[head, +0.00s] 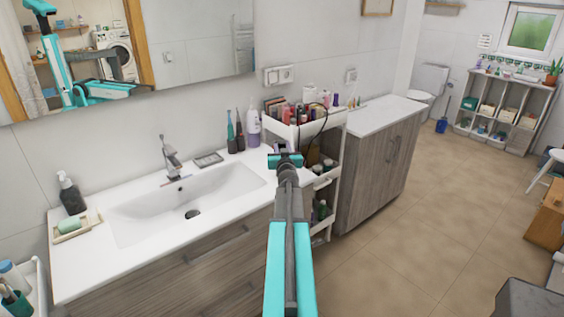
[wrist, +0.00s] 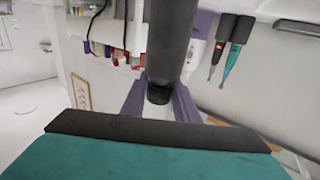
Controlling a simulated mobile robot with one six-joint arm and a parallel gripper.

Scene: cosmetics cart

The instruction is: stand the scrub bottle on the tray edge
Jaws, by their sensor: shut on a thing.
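My gripper (wrist: 158,108) is shut on a dark grey cylinder (wrist: 170,45), which looks like the scrub bottle; no label shows. The fingers close on its sides near one end, and its other end runs out of the top of the wrist view. In the head view my gripper (head: 285,160) is over the right end of the washbasin counter, in front of the cart, and the held thing cannot be made out. The white cart's top tray (head: 325,123) is crowded with bottles and tubes.
Toothbrushes (head: 240,130) and a lavender pump bottle (head: 253,127) stand on the counter (head: 85,270) left of the cart. A cable (head: 318,135) hangs over the cart. A second white counter (head: 380,108) stands to its right. The floor at right is mostly clear.

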